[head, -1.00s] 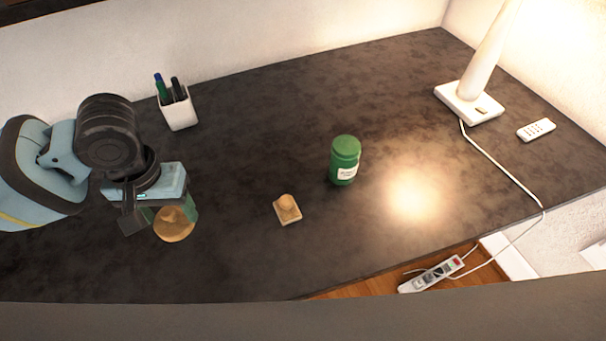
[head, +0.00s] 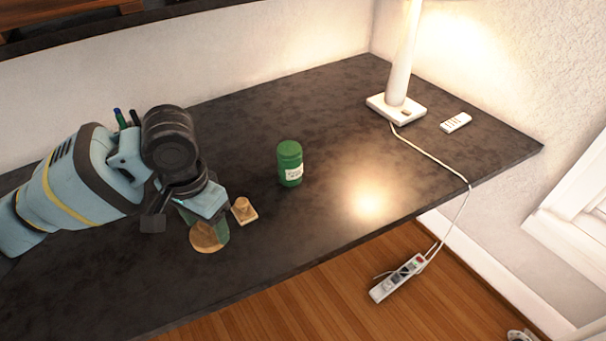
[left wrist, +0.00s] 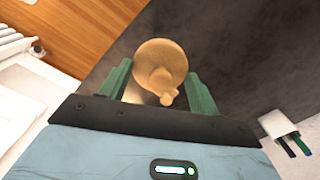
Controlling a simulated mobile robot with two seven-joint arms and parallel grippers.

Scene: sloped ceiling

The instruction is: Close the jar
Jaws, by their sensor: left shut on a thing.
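My left gripper (head: 212,232), with green fingers, is shut on a round tan wooden piece (head: 205,240) at the front left of the dark desk. In the left wrist view this piece (left wrist: 160,60) shows between the fingers (left wrist: 158,88) with a rounded knob. I cannot tell whether it touches the desk. A small square wooden piece with a knob (head: 243,211) rests on the desk just right of the gripper. A green jar (head: 289,163) with a green top and white label stands upright further right, apart from the gripper. My right gripper is not in view.
A pen cup stands behind my left arm, mostly hidden in the head view; it shows in the left wrist view (left wrist: 280,124). A white lamp (head: 395,107) and a remote (head: 456,122) are at the back right. A power strip (head: 397,278) lies beyond the desk's front edge.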

